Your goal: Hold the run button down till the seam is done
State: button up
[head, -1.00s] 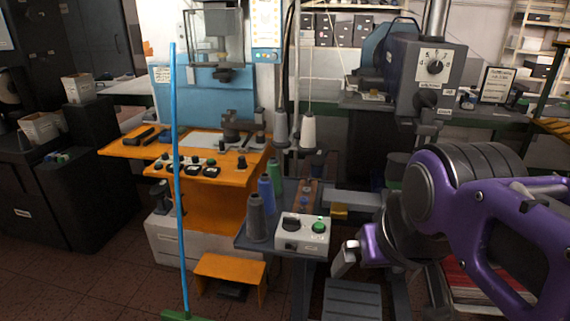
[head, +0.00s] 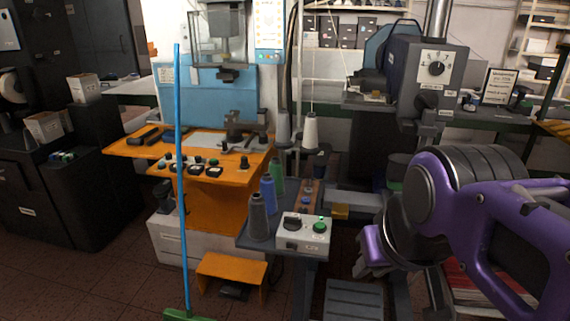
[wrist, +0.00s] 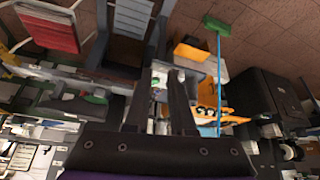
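The white control box (head: 303,233) stands on the front corner of a small dark machine table. It carries a green button (head: 319,227) on its right and a dark knob (head: 292,223) on its left. A small bright green spot shows just behind the button. A grey machine arm with a brass-coloured end (head: 340,211) reaches over the table; no seam can be made out. My gripper (head: 362,268) is right of and apart from the box. In the wrist view its two dark fingers (wrist: 158,75) are apart with nothing held between them.
Grey, blue and green thread cones (head: 267,192) stand left of the box. An orange bench (head: 210,170) and an orange step (head: 231,272) are further left. A blue broom handle (head: 180,150) stands upright in front of them. A grey slatted pedal (head: 353,300) lies below.

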grip_shut()
dwell(1.1)
